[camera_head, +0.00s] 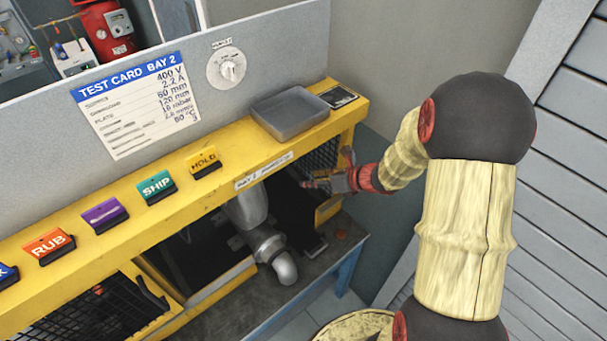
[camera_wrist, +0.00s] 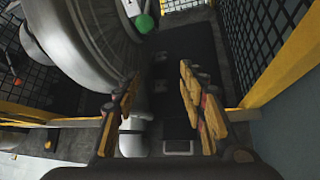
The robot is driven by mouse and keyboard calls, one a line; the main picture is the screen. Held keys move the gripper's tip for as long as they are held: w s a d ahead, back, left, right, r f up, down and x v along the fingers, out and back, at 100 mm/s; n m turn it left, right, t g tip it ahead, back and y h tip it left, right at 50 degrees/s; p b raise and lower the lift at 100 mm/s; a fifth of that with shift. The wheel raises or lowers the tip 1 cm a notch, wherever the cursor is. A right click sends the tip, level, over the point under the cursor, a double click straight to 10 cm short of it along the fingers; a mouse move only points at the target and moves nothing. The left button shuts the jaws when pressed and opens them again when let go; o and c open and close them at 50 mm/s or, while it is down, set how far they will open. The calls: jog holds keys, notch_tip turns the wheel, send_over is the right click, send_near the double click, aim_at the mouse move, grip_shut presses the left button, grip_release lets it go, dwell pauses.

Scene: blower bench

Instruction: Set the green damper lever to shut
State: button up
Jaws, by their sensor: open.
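The green damper lever shows in the wrist view as a round green knob (camera_wrist: 143,23) near the top middle, beside the large grey metal duct. Its arm is mostly hidden, and I cannot tell its setting. I do not make out the lever in the head view. My gripper (camera_wrist: 158,77) is open and empty, its two yellow, worn fingers spread apart. The knob lies beyond the fingertips, a little left of the middle of the gap, and is not touched. In the head view my gripper (camera_head: 322,182) is at the bench's right-hand opening, just under the yellow rail.
The grey duct (camera_wrist: 85,40) fills the left of the wrist view, near my left finger. Black mesh panels and a yellow post (camera_wrist: 290,60) stand on the right. In the head view a grey tray (camera_head: 290,113) and coloured tags lie on the yellow rail (camera_head: 210,195); a pipe elbow (camera_head: 275,250) sits below.

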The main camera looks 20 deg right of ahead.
jog(key=shift+s+d, duration=0.1)
jog(key=shift+s, duration=0.1)
jog(key=shift+c, duration=0.5)
